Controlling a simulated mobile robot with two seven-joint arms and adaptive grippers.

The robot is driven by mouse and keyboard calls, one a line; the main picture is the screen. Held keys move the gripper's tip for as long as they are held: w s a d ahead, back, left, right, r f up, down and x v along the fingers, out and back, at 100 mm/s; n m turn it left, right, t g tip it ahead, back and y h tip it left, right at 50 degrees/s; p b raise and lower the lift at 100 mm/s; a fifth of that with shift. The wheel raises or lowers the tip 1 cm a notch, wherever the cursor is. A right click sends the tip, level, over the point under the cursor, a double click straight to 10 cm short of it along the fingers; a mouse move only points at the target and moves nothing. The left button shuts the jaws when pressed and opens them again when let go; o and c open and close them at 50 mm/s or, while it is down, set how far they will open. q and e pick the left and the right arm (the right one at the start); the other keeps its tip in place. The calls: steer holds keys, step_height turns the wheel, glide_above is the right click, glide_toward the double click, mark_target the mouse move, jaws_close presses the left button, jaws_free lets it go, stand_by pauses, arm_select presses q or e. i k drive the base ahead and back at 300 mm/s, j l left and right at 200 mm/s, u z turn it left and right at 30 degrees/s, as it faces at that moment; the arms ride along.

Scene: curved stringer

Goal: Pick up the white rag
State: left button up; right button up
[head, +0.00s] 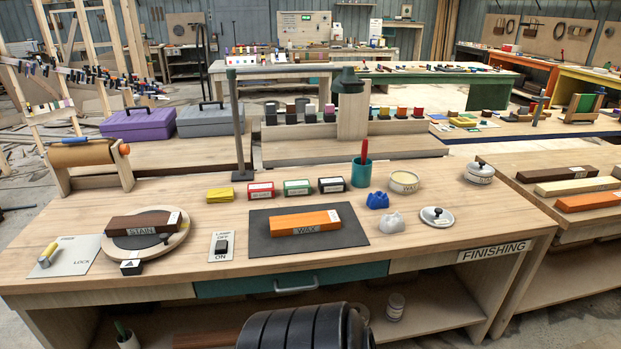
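The white rag (404,220) is a small crumpled whitish cloth lying on the wooden finishing bench (430,262), right of the dark mat. A crumpled blue rag (377,200) lies just behind it and to the left. The white rag lies uncovered, with nothing on top of it. Neither of my grippers can be made out in the head view. A dark ribbed rounded shape fills the bottom middle of the view, and no fingers show on it.
A dark mat (270,243) bears an orange wax board (304,222). A lamp post (238,130) rises at the back.

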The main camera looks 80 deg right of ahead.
mark_target(389, 224)
steer(key=z, duration=3.3)
